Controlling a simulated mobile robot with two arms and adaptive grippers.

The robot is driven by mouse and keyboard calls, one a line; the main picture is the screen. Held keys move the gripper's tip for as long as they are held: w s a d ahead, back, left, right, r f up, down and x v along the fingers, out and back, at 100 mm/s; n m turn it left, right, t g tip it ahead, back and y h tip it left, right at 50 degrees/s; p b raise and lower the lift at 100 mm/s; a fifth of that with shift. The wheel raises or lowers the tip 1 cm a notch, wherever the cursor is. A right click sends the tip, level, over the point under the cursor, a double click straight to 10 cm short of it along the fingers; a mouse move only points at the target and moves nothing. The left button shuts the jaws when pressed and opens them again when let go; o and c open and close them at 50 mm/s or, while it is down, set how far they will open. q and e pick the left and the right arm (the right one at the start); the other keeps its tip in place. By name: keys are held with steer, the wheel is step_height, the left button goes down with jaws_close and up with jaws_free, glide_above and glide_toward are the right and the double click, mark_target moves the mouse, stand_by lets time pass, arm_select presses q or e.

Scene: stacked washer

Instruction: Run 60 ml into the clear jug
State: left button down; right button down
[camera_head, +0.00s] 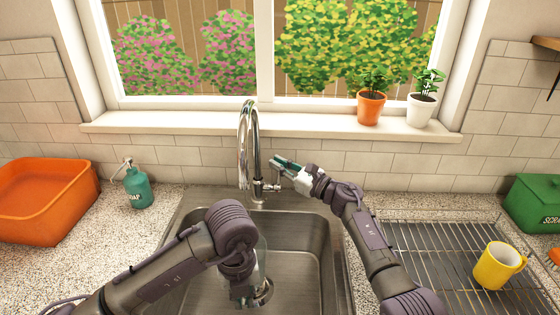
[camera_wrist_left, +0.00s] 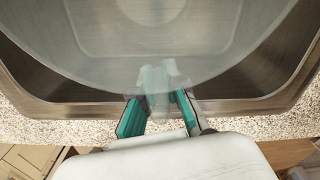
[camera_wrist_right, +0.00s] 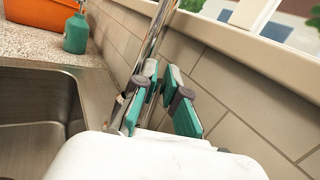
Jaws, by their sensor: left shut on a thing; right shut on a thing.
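The clear jug (camera_head: 262,258) is in the sink, mostly behind my left arm in the head view. Its see-through round body (camera_wrist_left: 165,45) fills the top of the left wrist view. My left gripper (camera_head: 252,291) is shut on the jug's handle (camera_wrist_left: 170,76). The chrome tap (camera_head: 247,140) arches above the sink at the back. My right gripper (camera_head: 278,163) is beside the tap column, shut on the tap's lever, which its fingers (camera_wrist_right: 152,88) mostly hide. I cannot make out a water stream or a level in the jug.
The steel sink (camera_head: 325,255) has a drying rack (camera_head: 425,235) with a yellow mug (camera_head: 496,266) on its right. An orange basin (camera_head: 45,205) and a green soap bottle (camera_head: 138,188) stand left. Two potted plants are on the sill (camera_head: 290,122). A green box (camera_head: 535,203) is far right.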

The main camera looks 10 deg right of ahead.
steer(key=shift+s+f+n, duration=0.1)
steer(key=shift+s+n, duration=0.2)
steer(key=shift+n, duration=0.1)
steer(key=c, duration=1.2)
jaws_free()
step_height(320, 180, up, 10)
steer(key=shift+c, duration=0.2)
